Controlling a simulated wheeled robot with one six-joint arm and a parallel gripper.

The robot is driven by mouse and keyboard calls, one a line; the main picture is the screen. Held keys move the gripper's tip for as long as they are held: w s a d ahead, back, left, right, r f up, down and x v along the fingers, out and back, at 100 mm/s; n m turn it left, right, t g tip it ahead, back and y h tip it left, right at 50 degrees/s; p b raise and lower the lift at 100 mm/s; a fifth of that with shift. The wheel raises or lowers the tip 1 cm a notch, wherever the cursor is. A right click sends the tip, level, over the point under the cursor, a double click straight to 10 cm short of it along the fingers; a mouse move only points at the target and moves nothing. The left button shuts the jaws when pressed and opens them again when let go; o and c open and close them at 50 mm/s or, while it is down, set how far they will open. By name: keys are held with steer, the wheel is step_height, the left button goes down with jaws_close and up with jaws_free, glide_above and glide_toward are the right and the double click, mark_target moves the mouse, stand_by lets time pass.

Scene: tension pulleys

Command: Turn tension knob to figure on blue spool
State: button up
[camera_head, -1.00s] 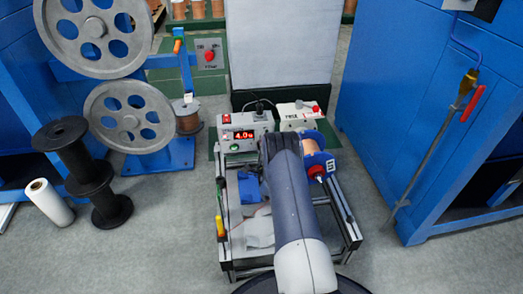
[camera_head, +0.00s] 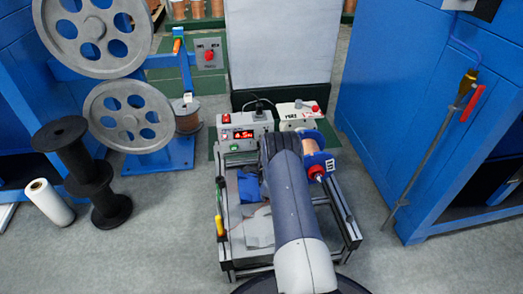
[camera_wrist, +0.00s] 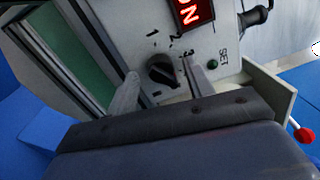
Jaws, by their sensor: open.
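The dark round tension knob (camera_wrist: 161,70) sits on a grey control box (camera_head: 243,132), with figures 1, 2 and 3 printed around it in the wrist view. My gripper (camera_wrist: 165,75) is open, with one finger on each side of the knob. I cannot tell whether the fingers touch it. The knob is hidden behind my arm in the head view. The blue spool (camera_head: 318,160), wound with copper wire, sits right of my arm. A white figure shows on its flange, but I cannot read it surely.
The box's red display (camera_wrist: 194,12) and a small green button (camera_wrist: 212,64) are close to the right finger. A second box with a red knob (camera_head: 300,112) stands beside the control box. A blue cabinet (camera_head: 410,120) stands at right.

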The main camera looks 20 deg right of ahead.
steer(key=p+v, duration=0.3)
steer(key=v, duration=0.7)
steer(key=shift+s+a, duration=0.1)
steer(key=shift+s, duration=0.1)
steer(key=shift+a, duration=0.1)
